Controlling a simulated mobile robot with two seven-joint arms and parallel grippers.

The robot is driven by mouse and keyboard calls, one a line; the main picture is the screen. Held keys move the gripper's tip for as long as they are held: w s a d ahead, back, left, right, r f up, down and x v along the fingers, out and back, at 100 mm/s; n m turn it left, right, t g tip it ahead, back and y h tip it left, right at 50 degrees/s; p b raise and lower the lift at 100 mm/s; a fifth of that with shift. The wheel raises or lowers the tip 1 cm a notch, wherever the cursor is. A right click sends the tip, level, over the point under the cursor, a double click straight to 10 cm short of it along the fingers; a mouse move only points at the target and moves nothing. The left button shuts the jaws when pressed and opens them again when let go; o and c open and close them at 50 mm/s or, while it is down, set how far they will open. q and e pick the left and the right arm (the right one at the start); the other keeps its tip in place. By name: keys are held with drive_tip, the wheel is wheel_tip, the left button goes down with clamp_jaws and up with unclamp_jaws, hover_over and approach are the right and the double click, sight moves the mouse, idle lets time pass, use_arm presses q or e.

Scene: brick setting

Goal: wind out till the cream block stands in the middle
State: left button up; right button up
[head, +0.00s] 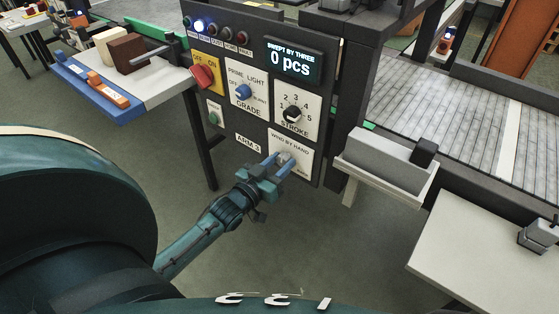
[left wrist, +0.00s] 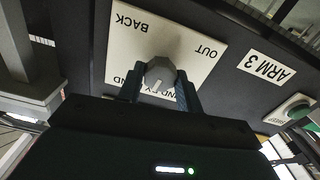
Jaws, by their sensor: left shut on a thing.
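The wind-by-hand plate (head: 296,148) sits low on the dark panel, with a small grey knob (left wrist: 160,74) on it. In the left wrist view the plate reads BACK and OUT upside down, and a pale mark on the knob points down the picture. My left gripper (head: 279,164) is shut on this knob, one finger on each side. The cream block (head: 109,46) stands on the pale shelf left of the panel, beside a brown block (head: 127,54). A grey rod (head: 155,56) runs between the brown block and the panel. My right gripper is not in view.
The panel has a red switch (head: 203,77), a blue GRADE knob (head: 243,92), a black STROKE knob (head: 294,113) and a display (head: 294,61) reading 0 pcs. A pale table (head: 470,250) stands at lower right.

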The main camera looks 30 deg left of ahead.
use_arm(q)
drive_tip(key=shift+r+n+p, duration=0.3)
drive_tip(key=shift+n+p, duration=0.2)
drive_tip(key=shift+n, duration=0.3)
drive_tip(key=shift+f+n+p, duration=0.3)
drive_tip(key=shift+n, duration=0.8)
drive_tip(key=o, duration=1)
drive_tip(key=s+a, duration=0.1)
drive_tip(key=s, duration=1.2)
drive_tip(key=shift+s, duration=0.1)
